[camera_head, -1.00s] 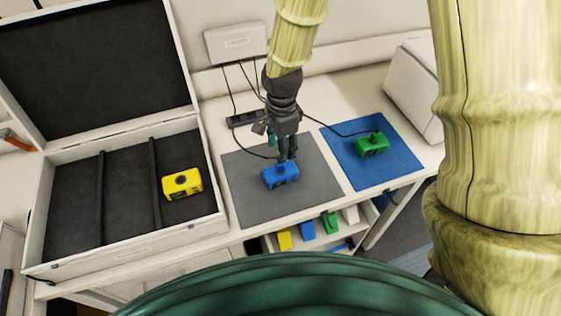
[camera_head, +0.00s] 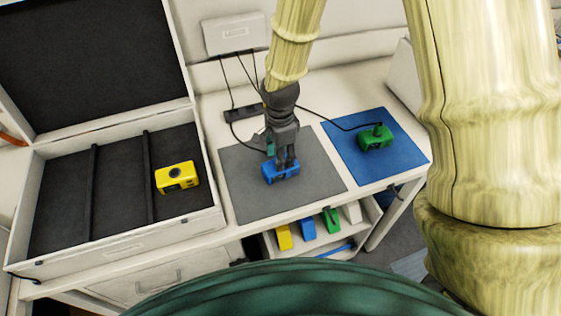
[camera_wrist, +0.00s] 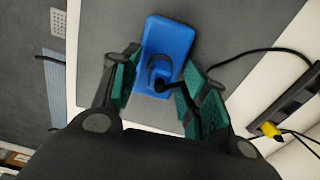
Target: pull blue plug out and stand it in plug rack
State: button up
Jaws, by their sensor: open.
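A blue box (camera_head: 283,176) sits on the grey mat (camera_head: 245,197), and it also shows in the wrist view (camera_wrist: 178,38). A dark cable runs to a rounded plug-like part (camera_wrist: 160,76) on top of the box. My gripper (camera_wrist: 163,62) is open, its teal-padded fingers apart on either side of that part. In the head view my gripper (camera_head: 286,163) points down over the blue box and hides part of it. I cannot tell whether the fingers touch anything. I cannot clearly make out a plug rack.
A green box (camera_head: 376,138) with a cable sits on the blue mat (camera_head: 350,160). A yellow box (camera_head: 176,177) lies in the open case (camera_head: 130,245). A black power strip (camera_head: 240,114) lies behind the grey mat. Coloured pieces (camera_head: 308,230) stand on a shelf below the tabletop.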

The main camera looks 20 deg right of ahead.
jog(key=shift+s+f, duration=0.1)
jog(key=shift+f, duration=0.5)
dwell(1.1)
grip_shut()
jog(key=shift+r+p, duration=0.3)
jog(key=shift+p, duration=0.1)
jog(key=shift+r+p, duration=2.05)
jog(key=shift+r, duration=0.55)
